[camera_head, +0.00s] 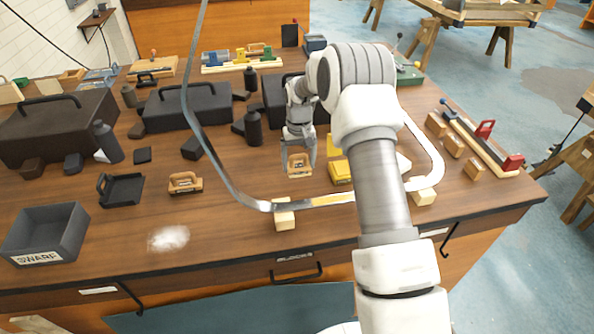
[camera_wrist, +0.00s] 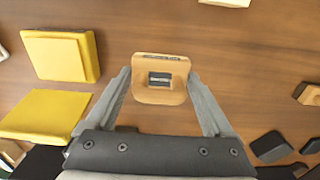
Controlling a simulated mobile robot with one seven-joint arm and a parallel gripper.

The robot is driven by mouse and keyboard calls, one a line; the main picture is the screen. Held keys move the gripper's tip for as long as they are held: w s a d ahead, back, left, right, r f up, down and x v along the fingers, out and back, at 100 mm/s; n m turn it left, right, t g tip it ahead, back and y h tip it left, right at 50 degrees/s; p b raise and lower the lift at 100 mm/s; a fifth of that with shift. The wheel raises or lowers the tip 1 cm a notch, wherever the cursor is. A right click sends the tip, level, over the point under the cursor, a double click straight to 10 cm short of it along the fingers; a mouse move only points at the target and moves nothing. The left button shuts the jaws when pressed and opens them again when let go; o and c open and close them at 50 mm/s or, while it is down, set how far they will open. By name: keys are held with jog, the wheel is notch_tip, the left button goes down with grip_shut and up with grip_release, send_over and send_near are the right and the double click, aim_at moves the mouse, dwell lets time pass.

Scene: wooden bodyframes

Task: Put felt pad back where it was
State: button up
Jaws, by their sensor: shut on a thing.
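My gripper (camera_head: 298,157) is low over the middle of the workbench, its fingers on either side of a small tan wooden block (camera_head: 299,168) with a dark metal inset. In the wrist view the block (camera_wrist: 160,80) sits between the fingertips; I cannot tell whether it touches the bench. No piece is plainly marked as the felt pad. A yellow block (camera_head: 340,171) and a flatter yellow piece (camera_head: 333,146) lie just right of the gripper. The wrist view shows a raised yellow block (camera_wrist: 60,56) and a yellow slab (camera_wrist: 45,114) at left.
A curved metal strip (camera_head: 330,201) on pale wooden blocks (camera_head: 284,217) loops around the gripper area. A similar tan block (camera_head: 185,182) lies left. A dark SWARF bin (camera_head: 60,229), dark bottle (camera_head: 253,127) and black cases (camera_head: 185,104) stand around.

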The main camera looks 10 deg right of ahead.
aim_at(297, 166)
jog(key=shift+a+f, duration=0.3)
jog(key=shift+f, duration=2.05)
jog(key=o, duration=1)
jog(key=shift+o, duration=0.2)
jog(key=shift+p, duration=0.3)
jog(key=shift+r, duration=0.1)
